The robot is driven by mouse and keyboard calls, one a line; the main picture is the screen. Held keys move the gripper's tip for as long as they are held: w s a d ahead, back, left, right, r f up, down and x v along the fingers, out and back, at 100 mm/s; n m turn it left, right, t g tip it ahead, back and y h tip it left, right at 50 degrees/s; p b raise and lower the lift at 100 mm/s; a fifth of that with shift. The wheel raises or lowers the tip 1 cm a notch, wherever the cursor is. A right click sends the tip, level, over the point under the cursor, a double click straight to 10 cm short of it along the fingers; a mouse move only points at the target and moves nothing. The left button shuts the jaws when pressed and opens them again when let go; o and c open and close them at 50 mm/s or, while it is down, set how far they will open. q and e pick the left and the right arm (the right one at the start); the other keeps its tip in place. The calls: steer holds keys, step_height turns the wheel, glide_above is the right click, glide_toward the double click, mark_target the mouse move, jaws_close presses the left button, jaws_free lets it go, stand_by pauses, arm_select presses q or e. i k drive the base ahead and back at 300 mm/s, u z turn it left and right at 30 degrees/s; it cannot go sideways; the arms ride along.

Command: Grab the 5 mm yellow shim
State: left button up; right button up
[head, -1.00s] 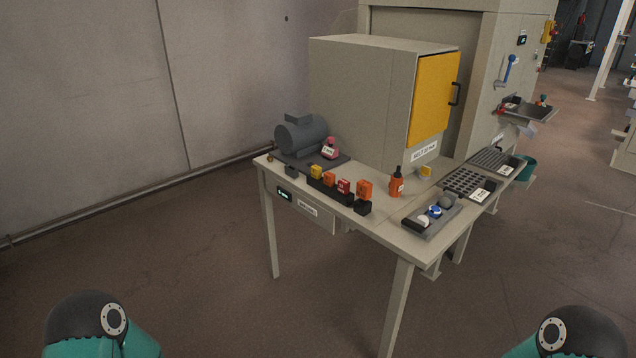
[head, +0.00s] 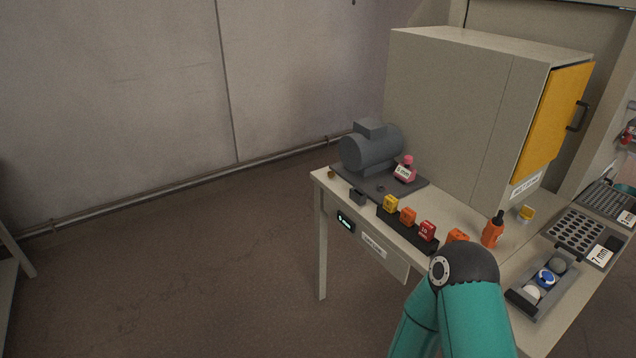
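The small yellow block (head: 390,204) stands at the left end of a row of blocks in a dark rack (head: 408,228) along the table's front edge. It looks like the yellow shim, but its label is too small to read. Beside it stand an orange block (head: 408,216), a red block marked 10 (head: 427,231) and another orange block (head: 457,236), partly hidden by my teal arm. Another small yellow piece (head: 526,213) lies near the cabinet. Neither gripper is in view; only links of one arm show at the lower right.
The table (head: 475,210) carries a grey motor (head: 371,150), a pink-topped item (head: 405,169), an orange bottle (head: 492,230), a tray of round pieces (head: 541,288) and a holed tray (head: 576,231). A cabinet (head: 455,110) with a yellow door stands behind. Floor at left is clear.

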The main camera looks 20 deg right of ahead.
mark_target(391, 204)
steer(key=i, duration=1.4)
steer(key=z, duration=0.5)
steer(key=i, duration=0.4)
steer(key=z, duration=0.2)
steer(key=k, duration=0.7)
steer(key=z, duration=0.2)
steer(key=i, duration=0.7)
steer(key=u, duration=0.05)
